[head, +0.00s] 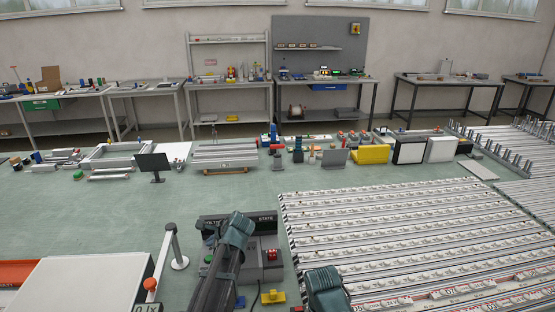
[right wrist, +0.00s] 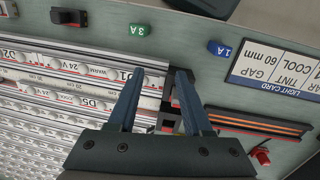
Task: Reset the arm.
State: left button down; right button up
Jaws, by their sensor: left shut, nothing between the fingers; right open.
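My left arm (head: 217,273) rises from the bottom middle of the head view. Its teal end (head: 239,228), where my left gripper is, lies over a dark control box (head: 262,258); the fingers are shut with nothing visible between them. In the right wrist view my right gripper (right wrist: 158,74) is open, its two blue-grey fingers apart. They hang over the end of the white light strips (right wrist: 100,75), near small dark and red parts; I cannot tell if they touch. A teal part of my arm (head: 326,290) shows at the bottom of the head view.
The right wrist view shows a green tag (right wrist: 138,30), a blue tag (right wrist: 220,48), a light card (right wrist: 280,72) and a red knob (right wrist: 262,156). In the head view, rows of light strips (head: 400,225) fill the right; a yellow block (head: 273,296) sits near my left arm.

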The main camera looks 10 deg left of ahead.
pick_arm(q)
jog(key=s+d+f+n+g+h, duration=0.2)
jog(key=s+d+n, duration=0.3)
jog(key=s+d, duration=0.7)
jog(key=s+d+f+n+g+h, duration=0.3)
jog(key=s+d+n, duration=0.3)
jog(key=s+d, duration=0.6)
jog(key=shift+s+d+f+h, duration=0.2)
jog(key=shift+d+f+h, duration=0.2)
jog(key=shift+f+h, duration=0.15)
jog(key=shift+d, duration=0.1)
